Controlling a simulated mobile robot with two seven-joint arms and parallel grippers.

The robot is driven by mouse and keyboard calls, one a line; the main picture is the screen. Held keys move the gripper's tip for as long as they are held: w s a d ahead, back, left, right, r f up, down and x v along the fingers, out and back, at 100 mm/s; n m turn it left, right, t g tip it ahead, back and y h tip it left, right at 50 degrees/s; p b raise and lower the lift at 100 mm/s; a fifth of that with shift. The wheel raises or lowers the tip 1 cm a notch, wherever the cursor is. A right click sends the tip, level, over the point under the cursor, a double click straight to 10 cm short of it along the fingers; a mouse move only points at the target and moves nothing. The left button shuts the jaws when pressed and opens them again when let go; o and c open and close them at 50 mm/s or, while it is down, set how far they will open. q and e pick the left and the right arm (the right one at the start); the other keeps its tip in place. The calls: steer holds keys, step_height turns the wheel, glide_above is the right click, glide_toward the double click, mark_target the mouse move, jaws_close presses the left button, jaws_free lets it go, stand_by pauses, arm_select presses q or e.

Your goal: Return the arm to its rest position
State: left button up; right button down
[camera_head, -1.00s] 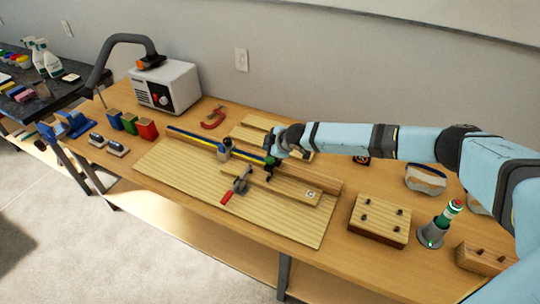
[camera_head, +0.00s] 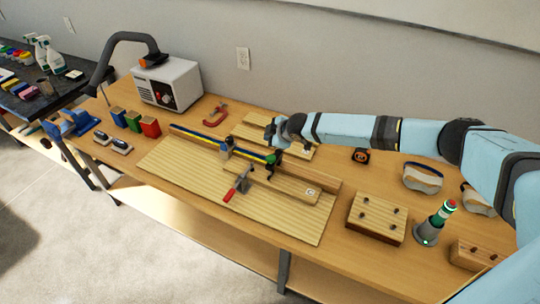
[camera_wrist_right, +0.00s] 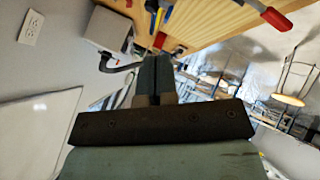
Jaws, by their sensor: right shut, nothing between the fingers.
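My right arm reaches in from the right in the head view, light blue with dark joints. A small red-handled toggle clamp (camera_head: 237,186) and a wooden strip (camera_head: 285,189) lie on the board below the gripper. Whether the gripper touches the rail cannot be told. My left gripper is not in view.
A white machine with a dark hose (camera_head: 168,83) stands at the back left. A drilled wood block (camera_head: 376,218), a green-and-grey bottle (camera_head: 432,225) and safety goggles (camera_head: 422,178) are under or near the arm. The wall is behind.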

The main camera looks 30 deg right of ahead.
steer(key=s+a+f+m+y, duration=0.2)
steer(key=s+a+f, duration=0.2)
steer(key=s+a, duration=0.7)
steer(key=s+a+f+m+y, duration=0.1)
steer(key=s+a+f+y, duration=0.3)
steer(key=s+a, duration=0.75)
steer(key=s+d+f+m+t+h, duration=0.1)
steer(key=s+d+m+h, duration=0.2)
steer(key=s, duration=0.6)
steer(key=s+d+f+m+t+h, duration=0.1)
steer(key=s+d+f+m+h, duration=0.1)
steer(key=s+d, duration=0.5)
steer(key=shift+s+m+h, duration=0.7)
steer(key=shift+s+m, duration=0.4)
steer(key=shift+s, duration=0.1)
steer(key=shift+d, duration=0.1)
